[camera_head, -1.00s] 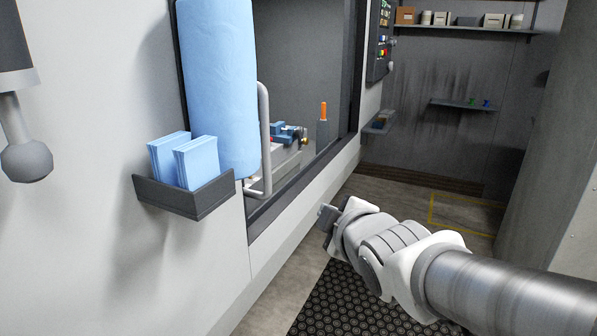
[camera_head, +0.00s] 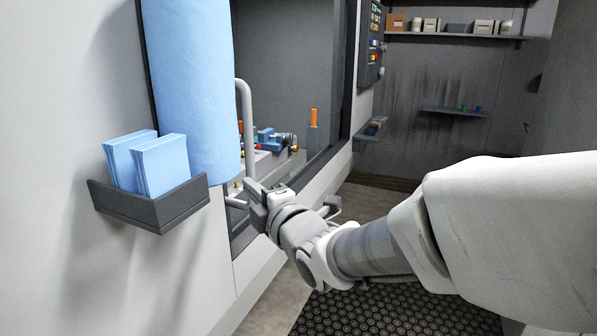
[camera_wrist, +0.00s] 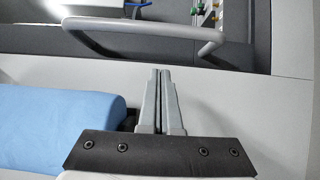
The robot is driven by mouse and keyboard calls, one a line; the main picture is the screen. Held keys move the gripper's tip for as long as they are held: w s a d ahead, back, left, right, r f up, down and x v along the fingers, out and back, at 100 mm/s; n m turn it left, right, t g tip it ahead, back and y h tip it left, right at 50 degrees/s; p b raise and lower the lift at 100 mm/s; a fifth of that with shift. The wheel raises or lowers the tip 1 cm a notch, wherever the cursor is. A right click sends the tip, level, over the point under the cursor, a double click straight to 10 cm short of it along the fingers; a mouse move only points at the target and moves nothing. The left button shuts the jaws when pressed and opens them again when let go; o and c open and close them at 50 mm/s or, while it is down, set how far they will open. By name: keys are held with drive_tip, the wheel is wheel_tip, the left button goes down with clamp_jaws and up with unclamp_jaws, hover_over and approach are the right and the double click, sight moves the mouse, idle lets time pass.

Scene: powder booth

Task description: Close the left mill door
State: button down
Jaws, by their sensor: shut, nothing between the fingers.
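The left mill door's grey bar handle (camera_head: 245,125) stands upright at the left edge of the mill opening (camera_head: 290,65). Most of the door itself is hidden, and the opening is uncovered. In the wrist view the handle (camera_wrist: 150,31) runs across the top, beyond my fingertips. My gripper (camera_head: 253,190) is by the handle's lower end in the head view. In the wrist view my gripper (camera_wrist: 161,75) has its fingers together and empty, with a gap to the bar; contact elsewhere is not visible.
A blue roll (camera_head: 195,80) hangs just left of the handle. Inside the mill are a blue vise (camera_head: 270,138) and an orange-handled tool (camera_head: 313,125). A control panel (camera_head: 372,45) is right of the opening.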

sight(252, 172)
drive_tip(key=w, duration=0.2)
drive_tip(key=w+a, duration=0.1)
drive_tip(key=w, duration=0.3)
drive_tip(key=shift+a+p, duration=0.3)
drive_tip(key=shift+w+d, duration=0.1)
drive_tip(key=shift+w, duration=0.55)
drive_tip(key=shift+w, duration=0.1)
